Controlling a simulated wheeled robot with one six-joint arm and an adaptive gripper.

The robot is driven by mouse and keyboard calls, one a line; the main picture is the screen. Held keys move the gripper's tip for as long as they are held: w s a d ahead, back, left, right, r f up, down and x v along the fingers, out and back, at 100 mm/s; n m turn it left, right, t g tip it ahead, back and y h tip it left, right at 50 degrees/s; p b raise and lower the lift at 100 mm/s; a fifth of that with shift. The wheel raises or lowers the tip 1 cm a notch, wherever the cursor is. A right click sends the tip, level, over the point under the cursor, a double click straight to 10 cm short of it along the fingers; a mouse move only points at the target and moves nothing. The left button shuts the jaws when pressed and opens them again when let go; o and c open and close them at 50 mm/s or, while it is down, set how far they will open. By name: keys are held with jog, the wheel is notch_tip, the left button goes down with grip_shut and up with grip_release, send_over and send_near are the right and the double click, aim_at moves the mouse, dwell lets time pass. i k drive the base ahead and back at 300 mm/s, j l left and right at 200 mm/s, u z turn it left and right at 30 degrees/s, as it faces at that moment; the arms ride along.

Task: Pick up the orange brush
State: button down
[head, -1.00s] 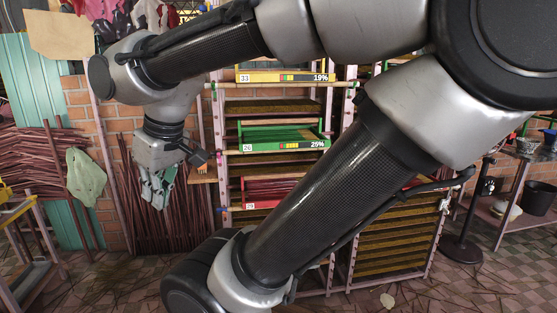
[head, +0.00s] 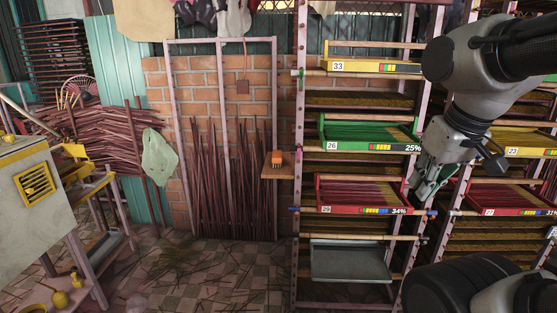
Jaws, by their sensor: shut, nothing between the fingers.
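A small orange block-like thing, which looks like the orange brush (head: 276,157), sits on a small wooden shelf (head: 277,172) at the left side of the drying rack, in the middle of the head view. My gripper (head: 424,197) hangs pointing down at the right, in front of the rack. It is well to the right of the brush and a little lower in the picture. Its fingers are shut and hold nothing.
The rack (head: 299,120) holds a yellow tray (head: 372,67), a green tray (head: 368,135) and a red tray (head: 362,195). A grey tray (head: 350,262) sits low. Incense bundles lean on the brick wall left of the shelf. A machine (head: 35,185) stands far left. Littered floor lies between.

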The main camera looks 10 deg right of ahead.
aim_at(277, 155)
jog(key=u, duration=3.05)
jog(key=z, duration=3.05)
jog(key=i+j, duration=0.1)
jog(key=i, duration=0.55)
jog(key=i+j+u, duration=0.1)
jog(key=i, duration=0.55)
